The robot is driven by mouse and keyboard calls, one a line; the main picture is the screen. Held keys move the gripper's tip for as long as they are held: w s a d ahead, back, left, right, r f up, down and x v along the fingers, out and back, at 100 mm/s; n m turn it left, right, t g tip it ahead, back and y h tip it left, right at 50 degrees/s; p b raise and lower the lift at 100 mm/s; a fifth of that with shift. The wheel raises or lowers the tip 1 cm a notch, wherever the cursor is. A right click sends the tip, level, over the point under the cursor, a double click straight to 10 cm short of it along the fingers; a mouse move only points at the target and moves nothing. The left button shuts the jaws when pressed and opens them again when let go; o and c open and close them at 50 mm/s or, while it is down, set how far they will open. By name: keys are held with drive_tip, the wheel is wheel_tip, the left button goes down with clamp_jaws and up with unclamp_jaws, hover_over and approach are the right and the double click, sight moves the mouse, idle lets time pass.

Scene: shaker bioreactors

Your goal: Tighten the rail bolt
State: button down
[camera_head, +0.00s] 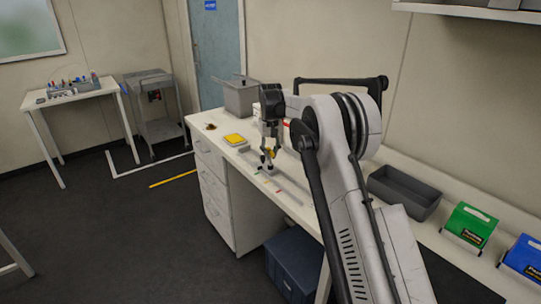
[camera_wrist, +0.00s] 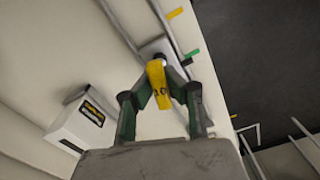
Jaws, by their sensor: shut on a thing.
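My gripper (camera_head: 268,152) is over the far part of the white bench, pointing down. In the wrist view my gripper (camera_wrist: 160,92) is shut on a yellow tool (camera_wrist: 158,78), which lies between the green and black fingers. The tool's far end meets or covers a small dark round part, perhaps the rail bolt (camera_wrist: 158,57), on a pale block (camera_wrist: 153,46). I cannot tell whether they touch. The block is at the metal rail (camera_wrist: 167,22). In the head view the rail (camera_head: 290,196) runs along the bench below my gripper. The bolt is not clear there.
A yellow pad (camera_head: 235,139) and a grey bin (camera_head: 240,98) are at the bench's far end. A dark tray (camera_head: 404,192), a green box (camera_head: 470,225) and a blue box (camera_head: 525,258) stand to the right. A white labelled box (camera_wrist: 82,122) shows in the wrist view.

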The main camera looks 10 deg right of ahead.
drive_tip(key=shift+f, duration=0.1)
drive_tip(key=m, duration=0.4)
drive_tip(key=shift+b, duration=0.4)
drive_tip(key=shift+m, duration=0.4)
drive_tip(key=m, duration=0.4)
drive_tip(key=shift+m+b, duration=0.3)
drive_tip(key=shift+b, duration=0.05)
drive_tip(key=c, duration=1.8)
unclamp_jaws()
drive_tip(key=shift+w, duration=0.1)
drive_tip(key=shift+o, duration=0.2)
